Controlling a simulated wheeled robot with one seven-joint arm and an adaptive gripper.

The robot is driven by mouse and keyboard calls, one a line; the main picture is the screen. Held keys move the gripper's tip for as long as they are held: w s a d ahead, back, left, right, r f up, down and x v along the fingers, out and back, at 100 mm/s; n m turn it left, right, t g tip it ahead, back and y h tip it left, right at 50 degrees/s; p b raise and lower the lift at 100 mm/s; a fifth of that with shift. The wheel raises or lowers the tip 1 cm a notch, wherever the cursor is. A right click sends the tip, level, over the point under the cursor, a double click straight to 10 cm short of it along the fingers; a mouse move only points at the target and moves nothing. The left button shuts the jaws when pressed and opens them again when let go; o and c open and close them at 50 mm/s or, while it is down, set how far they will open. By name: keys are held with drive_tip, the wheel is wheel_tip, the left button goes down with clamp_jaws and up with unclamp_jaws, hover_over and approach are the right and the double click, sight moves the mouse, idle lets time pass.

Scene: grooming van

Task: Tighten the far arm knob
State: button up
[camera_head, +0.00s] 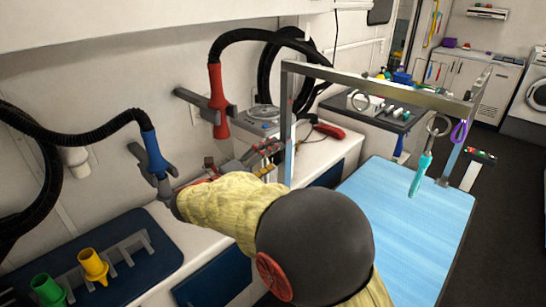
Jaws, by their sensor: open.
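The grooming table (405,225) has a light blue top. A grey metal frame (385,85) stands over it, with a left upright (288,125) and a right upright (457,145). The right upright meets the table near its far right corner, at a small clamp (443,181). I cannot clearly make out a knob there. The foot of the left upright is hidden behind my arm. My arm crosses the lower middle in a yellow sleeve and reaches left toward the counter.
A teal-handled tool (421,174) and a purple loop (459,132) hang from the frame. Blue (153,152) and red (217,100) dryer nozzles sit in wall holders at left. Dark floor is clear at right.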

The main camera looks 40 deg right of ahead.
drive_tip(key=a, duration=1)
drive_tip(key=shift+s+a, duration=0.4)
drive_tip(key=shift+s, duration=0.05)
